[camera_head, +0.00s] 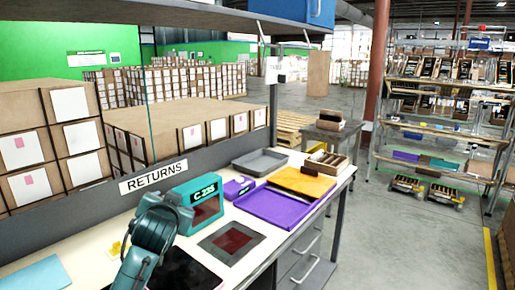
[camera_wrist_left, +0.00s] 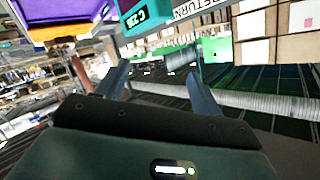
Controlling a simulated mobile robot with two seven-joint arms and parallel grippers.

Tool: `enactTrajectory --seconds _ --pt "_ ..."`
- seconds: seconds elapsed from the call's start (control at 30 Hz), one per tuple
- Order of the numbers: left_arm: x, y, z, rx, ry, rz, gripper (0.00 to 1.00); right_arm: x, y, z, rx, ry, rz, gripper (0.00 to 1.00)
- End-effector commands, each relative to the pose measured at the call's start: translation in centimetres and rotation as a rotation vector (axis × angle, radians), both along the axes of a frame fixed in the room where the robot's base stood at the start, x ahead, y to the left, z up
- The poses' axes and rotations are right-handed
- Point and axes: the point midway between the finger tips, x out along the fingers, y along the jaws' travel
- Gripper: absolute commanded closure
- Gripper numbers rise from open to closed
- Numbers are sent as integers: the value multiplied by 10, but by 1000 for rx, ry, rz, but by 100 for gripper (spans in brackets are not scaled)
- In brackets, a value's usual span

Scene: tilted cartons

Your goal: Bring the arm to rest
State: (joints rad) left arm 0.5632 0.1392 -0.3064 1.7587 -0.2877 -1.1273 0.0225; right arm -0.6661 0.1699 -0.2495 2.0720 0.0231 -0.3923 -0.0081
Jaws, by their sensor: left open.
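My left arm (camera_head: 150,235) rises from the bottom of the head view in front of the workbench, left of the teal display box marked C 235 (camera_head: 181,201). Its fingers cannot be made out there. In the left wrist view my left gripper (camera_wrist_left: 159,72) has its two fingers spread apart with nothing between them. The teal box also shows at the top of that view (camera_wrist_left: 140,15), beyond the fingertips. My right gripper is in neither view.
The white bench (camera_head: 272,240) bears a purple tray (camera_head: 270,208), an orange board (camera_head: 301,182), a grey tray (camera_head: 260,162) and a dark red-centred pad (camera_head: 231,242). A RETURNS sign (camera_head: 153,177) marks the back panel, with cartons (camera_head: 70,135) behind. Open floor lies right.

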Motion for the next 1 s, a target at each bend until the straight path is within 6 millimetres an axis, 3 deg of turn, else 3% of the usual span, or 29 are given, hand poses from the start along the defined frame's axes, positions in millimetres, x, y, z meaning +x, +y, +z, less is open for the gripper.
enactTrajectory --seconds 0.03,0.2,0.4,0.5,0.6,0.73,0.83,1.0 --pt "-14 -6 -39 -18 40 -34 33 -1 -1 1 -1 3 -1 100" --pt "-72 -26 -139 -106 126 -141 33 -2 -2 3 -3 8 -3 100" --pt "-168 -46 -228 -237 217 -222 33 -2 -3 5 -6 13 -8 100" --pt "-220 -52 -257 -309 255 -241 33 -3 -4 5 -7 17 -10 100" --pt "-267 -57 -275 -373 284 -249 33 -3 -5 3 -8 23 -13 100" --pt "-310 -60 -286 -433 306 -248 33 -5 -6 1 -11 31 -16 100" --pt "-328 -61 -289 -458 314 -245 33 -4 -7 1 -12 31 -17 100" --pt "-335 -62 -290 -469 315 -243 33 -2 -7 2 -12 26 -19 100"
